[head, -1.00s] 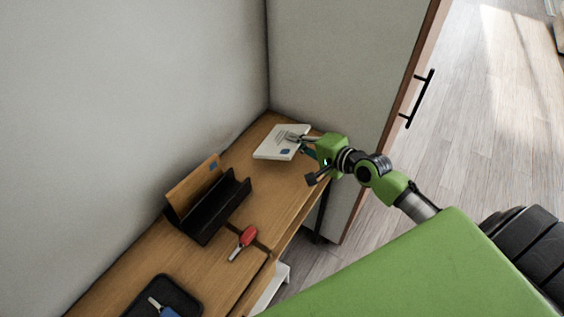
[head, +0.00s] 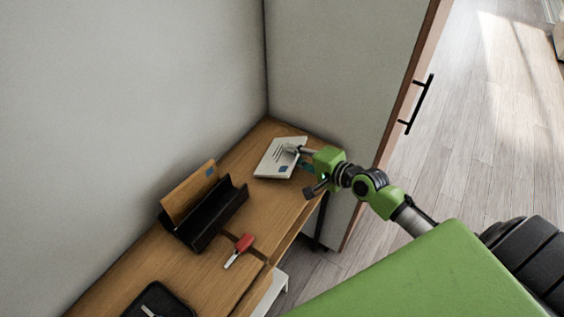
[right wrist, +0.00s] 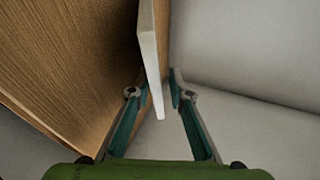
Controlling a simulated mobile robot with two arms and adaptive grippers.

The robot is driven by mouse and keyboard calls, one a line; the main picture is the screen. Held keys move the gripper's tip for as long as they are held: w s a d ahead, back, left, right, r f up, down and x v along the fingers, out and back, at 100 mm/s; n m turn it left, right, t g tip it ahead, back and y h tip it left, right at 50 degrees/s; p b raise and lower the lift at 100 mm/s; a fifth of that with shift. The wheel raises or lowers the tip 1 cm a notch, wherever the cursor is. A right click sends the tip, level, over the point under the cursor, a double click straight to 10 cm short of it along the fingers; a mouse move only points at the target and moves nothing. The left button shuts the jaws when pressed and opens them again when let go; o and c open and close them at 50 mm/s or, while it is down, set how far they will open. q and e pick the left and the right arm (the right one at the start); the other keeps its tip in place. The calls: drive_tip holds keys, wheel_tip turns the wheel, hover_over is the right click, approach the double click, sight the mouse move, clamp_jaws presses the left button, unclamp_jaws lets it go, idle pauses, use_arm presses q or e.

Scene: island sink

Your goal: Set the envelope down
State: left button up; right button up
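A white envelope (head: 277,161) with dark lines and a blue stamp is over the far end of the wooden desk (head: 274,201), near the wall corner. My right gripper (head: 298,151) is shut on its right edge. In the right wrist view the envelope (right wrist: 151,50) shows edge-on as a thin white slab between the two fingers of the right gripper (right wrist: 160,90). The wood surface (right wrist: 75,50) lies to its left there. I cannot tell whether the envelope touches the desk. My left gripper is not in view.
A black letter holder (head: 212,219) with a brown envelope (head: 190,190) stands against the wall. A red-handled item (head: 241,244) lies in front of it. A black tray (head: 150,300) is at the near end. A side panel (head: 345,80) closes the far end.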

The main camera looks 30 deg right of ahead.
drive_tip(key=p+v, duration=0.2)
drive_tip(key=v, duration=0.4)
drive_tip(key=shift+s+r, duration=0.15)
drive_tip(key=shift+s+d+r+p, duration=0.25)
drive_tip(key=shift+s+p, duration=0.1)
drive_tip(key=shift+s, duration=0.25)
wheel_tip(320, 180, up, 7)
drive_tip(key=s+p, duration=0.2)
drive_tip(key=p, duration=0.4)
drive_tip(key=shift+s+d+p, duration=0.35)
drive_tip(key=shift+d, duration=0.05)
